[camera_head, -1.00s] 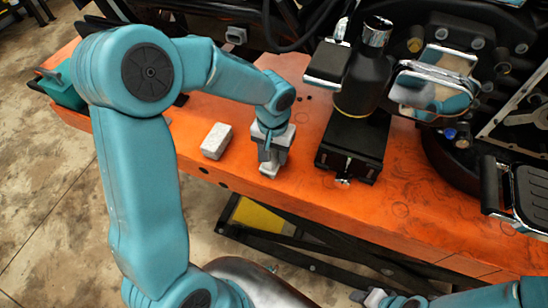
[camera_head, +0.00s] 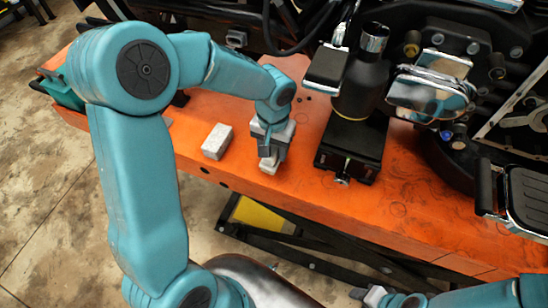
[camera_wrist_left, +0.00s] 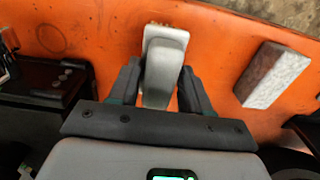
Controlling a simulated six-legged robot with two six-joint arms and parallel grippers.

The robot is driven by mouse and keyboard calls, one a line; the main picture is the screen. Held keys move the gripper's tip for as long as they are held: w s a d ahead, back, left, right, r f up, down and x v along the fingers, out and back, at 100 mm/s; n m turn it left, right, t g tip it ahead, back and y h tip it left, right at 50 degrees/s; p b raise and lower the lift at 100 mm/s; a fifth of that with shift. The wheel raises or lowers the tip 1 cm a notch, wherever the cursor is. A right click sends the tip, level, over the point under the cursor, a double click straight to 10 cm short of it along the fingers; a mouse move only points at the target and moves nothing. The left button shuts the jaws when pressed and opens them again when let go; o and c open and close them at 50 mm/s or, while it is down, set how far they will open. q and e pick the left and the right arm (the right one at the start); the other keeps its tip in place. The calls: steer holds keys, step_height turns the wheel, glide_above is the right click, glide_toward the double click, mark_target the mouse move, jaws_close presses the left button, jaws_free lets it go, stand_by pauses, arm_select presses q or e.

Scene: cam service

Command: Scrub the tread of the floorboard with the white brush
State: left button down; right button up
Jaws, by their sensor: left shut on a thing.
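The white brush (camera_head: 268,165) stands on the orange lift bench, partly hidden by my left gripper (camera_head: 270,152). In the left wrist view the brush (camera_wrist_left: 165,68) is between the two dark fingers of my left gripper (camera_wrist_left: 160,85), which is shut on it. The floorboard (camera_head: 530,192), with a dark ribbed tread and a bright rim, is at the right edge of the head view, well away from the brush. My right gripper (camera_head: 374,297) shows only in small part at the bottom of the head view; its jaws cannot be made out.
A pale grey block (camera_head: 217,141) lies on the orange bench (camera_head: 330,215) left of the brush. A black stand with a dark bottle-shaped part (camera_head: 360,90) is to the right, between brush and floorboard. Motorcycle parts fill the back. The bench front edge is clear.

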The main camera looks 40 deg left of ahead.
mark_target(273, 147)
arm_select(q)
steer(key=shift+r+p, duration=1.65)
steer(key=shift+r, duration=0.85)
steer(key=shift+r+p, duration=1.8)
steer(key=shift+r, duration=0.7)
